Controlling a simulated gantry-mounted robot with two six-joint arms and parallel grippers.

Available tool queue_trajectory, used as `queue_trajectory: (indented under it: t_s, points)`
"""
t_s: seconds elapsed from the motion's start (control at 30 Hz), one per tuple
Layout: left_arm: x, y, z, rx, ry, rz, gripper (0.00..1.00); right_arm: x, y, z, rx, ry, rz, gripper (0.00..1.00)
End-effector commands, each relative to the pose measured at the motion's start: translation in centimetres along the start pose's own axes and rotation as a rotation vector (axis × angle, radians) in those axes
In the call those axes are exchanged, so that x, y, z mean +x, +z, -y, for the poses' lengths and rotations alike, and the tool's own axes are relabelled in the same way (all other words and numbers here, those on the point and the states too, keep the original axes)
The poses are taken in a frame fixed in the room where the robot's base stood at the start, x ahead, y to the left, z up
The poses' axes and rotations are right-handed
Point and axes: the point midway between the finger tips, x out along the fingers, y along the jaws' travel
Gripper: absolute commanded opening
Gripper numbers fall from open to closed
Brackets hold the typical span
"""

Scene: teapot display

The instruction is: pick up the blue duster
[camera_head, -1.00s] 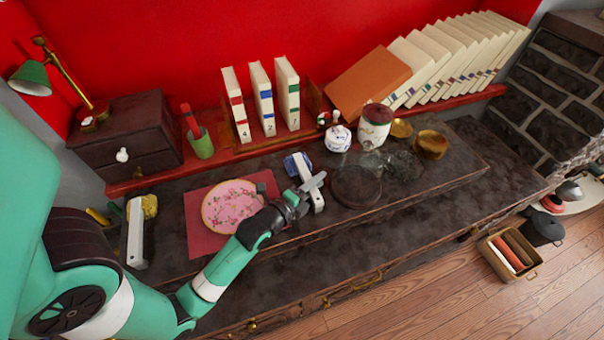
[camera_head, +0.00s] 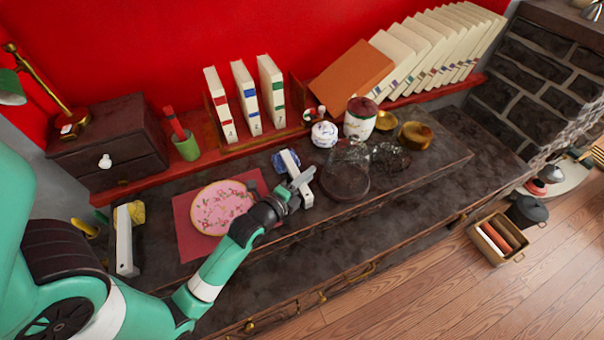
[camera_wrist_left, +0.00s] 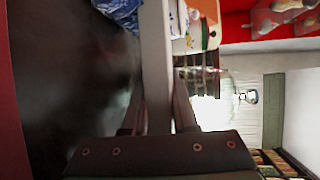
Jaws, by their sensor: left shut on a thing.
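The blue duster has a white handle (camera_head: 305,193) and a blue head (camera_head: 279,161). It is on or just above the dark cabinet top, between the pink plate and the glass dome; I cannot tell if it touches the top. My left gripper (camera_head: 298,182) is shut on the white handle. In the left wrist view the pale handle (camera_wrist_left: 155,60) runs between the fingers (camera_wrist_left: 158,112), with part of the blue head (camera_wrist_left: 122,10) at the top edge. My right gripper is not in view.
A pink plate (camera_head: 222,207) on a red mat (camera_head: 186,235) lies left of the duster. A glass dome (camera_head: 346,172) stands close on its right. A second white-handled duster (camera_head: 124,242) with a yellow head is at far left. Books (camera_head: 245,97) stand behind. The front cabinet top is clear.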

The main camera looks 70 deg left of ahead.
Motion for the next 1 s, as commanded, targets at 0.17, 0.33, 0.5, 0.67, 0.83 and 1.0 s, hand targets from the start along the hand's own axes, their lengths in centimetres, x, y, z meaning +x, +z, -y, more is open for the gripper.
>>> queue_trajectory:
  t_s: [0.17,0.33,0.5,0.67,0.83,1.0]
  points:
    - [-0.5,0.2,2.9,0.0,-0.005,0.0,0.0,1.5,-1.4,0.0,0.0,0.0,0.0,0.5]
    - [-3.8,-0.4,6.3,0.002,-0.003,-0.004,0.0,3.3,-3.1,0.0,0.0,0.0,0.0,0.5]
    - [-8.9,-1.6,8.9,0.004,0.002,-0.008,0.0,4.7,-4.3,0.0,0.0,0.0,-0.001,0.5]
    - [-13.1,-2.9,9.8,0.005,0.0,-0.011,0.0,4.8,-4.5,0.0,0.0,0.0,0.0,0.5]
    - [-15.0,-3.3,10.4,0.002,0.001,-0.006,0.0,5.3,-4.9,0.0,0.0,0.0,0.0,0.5]
    - [-15.5,-3.2,10.4,0.0,-0.002,0.0,0.0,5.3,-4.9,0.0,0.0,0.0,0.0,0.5]
